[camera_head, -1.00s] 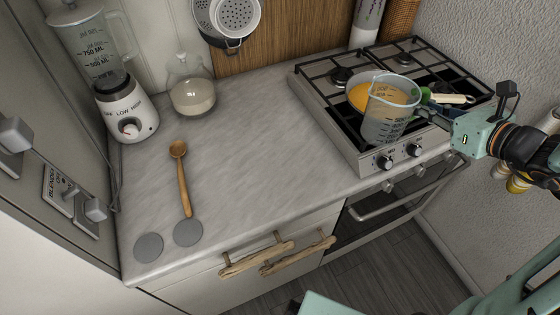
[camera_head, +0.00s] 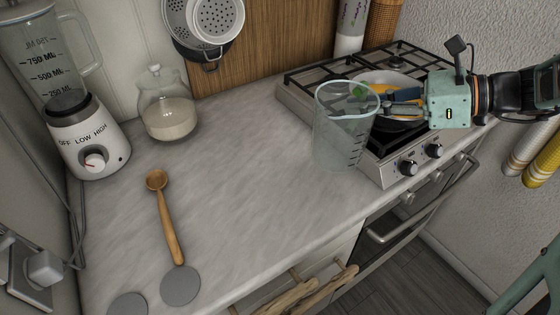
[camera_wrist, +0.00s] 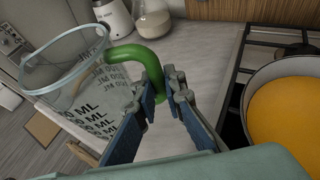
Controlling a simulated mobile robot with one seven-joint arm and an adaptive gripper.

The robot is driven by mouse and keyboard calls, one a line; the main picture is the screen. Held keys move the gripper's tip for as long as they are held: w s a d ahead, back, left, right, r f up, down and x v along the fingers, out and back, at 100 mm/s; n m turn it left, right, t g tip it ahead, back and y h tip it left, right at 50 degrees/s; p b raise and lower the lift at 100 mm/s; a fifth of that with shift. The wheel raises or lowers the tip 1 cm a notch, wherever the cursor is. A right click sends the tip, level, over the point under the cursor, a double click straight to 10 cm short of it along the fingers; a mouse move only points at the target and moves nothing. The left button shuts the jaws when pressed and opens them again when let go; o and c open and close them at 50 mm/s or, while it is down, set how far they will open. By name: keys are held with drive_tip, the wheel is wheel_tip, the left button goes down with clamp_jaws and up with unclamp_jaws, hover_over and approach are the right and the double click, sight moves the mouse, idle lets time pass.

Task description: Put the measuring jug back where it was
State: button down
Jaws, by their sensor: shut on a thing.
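The measuring jug (camera_head: 340,135) is clear with dark markings and looks empty. It is roughly upright at the left edge of the hob, over the worktop; I cannot tell whether its base touches. My gripper (camera_head: 388,104) is to its right, shut on its green handle. The wrist view shows the jug (camera_wrist: 75,95) at left and the handle (camera_wrist: 150,52) between the fingertips of my gripper (camera_wrist: 163,85). Two flat grey discs, one (camera_head: 180,286) below the wooden spoon and one (camera_head: 128,304) at the bottom edge, lie bare on the worktop.
A pan (camera_head: 420,80) of orange contents sits on the gas hob (camera_head: 300,92). A wooden spoon (camera_head: 167,222) lies on the worktop (camera_head: 245,185), near the discs. A blender (camera_head: 85,140) and a lidded glass jar (camera_head: 166,110) stand at the back left. The middle of the worktop is clear.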

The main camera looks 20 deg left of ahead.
drive_tip(key=shift+w+a+f+b, duration=0.5)
drive_tip(key=shift+a+f, duration=1.55)
drive_tip(key=shift+w+a+f+b, duration=0.45)
drive_tip(key=shift+w+a+f, duration=0.05)
drive_tip(key=shift+a+f, duration=1.6)
drive_tip(key=shift+w+a+f+b, duration=0.5)
drive_tip(key=shift+a+f, duration=1.55)
drive_tip(key=shift+f, duration=0.2)
drive_tip(key=c, duration=2)
unclamp_jaws()
drive_tip(key=shift+r, duration=0.1)
